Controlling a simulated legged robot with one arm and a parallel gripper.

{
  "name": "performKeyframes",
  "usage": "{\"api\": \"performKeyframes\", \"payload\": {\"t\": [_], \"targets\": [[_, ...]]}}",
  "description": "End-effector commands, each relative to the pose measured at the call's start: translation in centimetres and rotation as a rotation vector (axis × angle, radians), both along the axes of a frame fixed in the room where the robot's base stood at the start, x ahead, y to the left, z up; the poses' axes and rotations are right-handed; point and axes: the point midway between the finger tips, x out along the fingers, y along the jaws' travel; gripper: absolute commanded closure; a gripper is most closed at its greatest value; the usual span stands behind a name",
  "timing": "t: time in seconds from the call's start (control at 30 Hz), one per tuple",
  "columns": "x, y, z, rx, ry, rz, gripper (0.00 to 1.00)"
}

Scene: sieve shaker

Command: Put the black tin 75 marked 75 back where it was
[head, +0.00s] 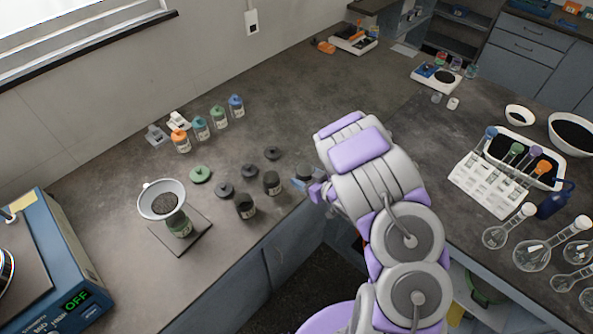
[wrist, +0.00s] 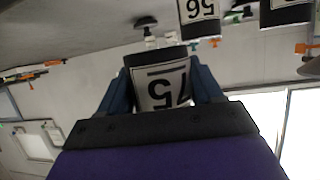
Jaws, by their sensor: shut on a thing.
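My gripper (wrist: 162,78) is shut on the black tin 75 (wrist: 162,88), with one blue finger on each side of it. Its white label reads 75, upside down in the wrist view. In the head view my gripper (head: 309,187) is at the counter's front edge, and the dark tin (head: 303,172) shows partly beside it. Two other dark tins with white labels, one at the front (head: 245,207) and one nearer my gripper (head: 272,184), stand on the counter to the left. I cannot tell whether the held tin touches the counter.
A funnel (head: 162,199) over a jar stands left. Several small bottles (head: 201,128) line the wall. A blue machine (head: 62,270) reads OFF.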

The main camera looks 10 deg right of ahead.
Motion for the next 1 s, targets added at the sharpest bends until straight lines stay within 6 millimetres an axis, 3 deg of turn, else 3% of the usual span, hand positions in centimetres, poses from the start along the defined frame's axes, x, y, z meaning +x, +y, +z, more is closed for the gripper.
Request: {"api": "performKeyframes", "payload": {"t": [0.13, 0.27, 1.0], "targets": [[-2.9, 0.9, -2.4, 0.0, 0.004, 0.08, 0.67], [-3.4, 1.4, -3.0, 0.0, -0.003, 0.111, 0.67], [9.7, 0.9, -4.2, -0.001, -0.007, 0.111, 0.67]]}}
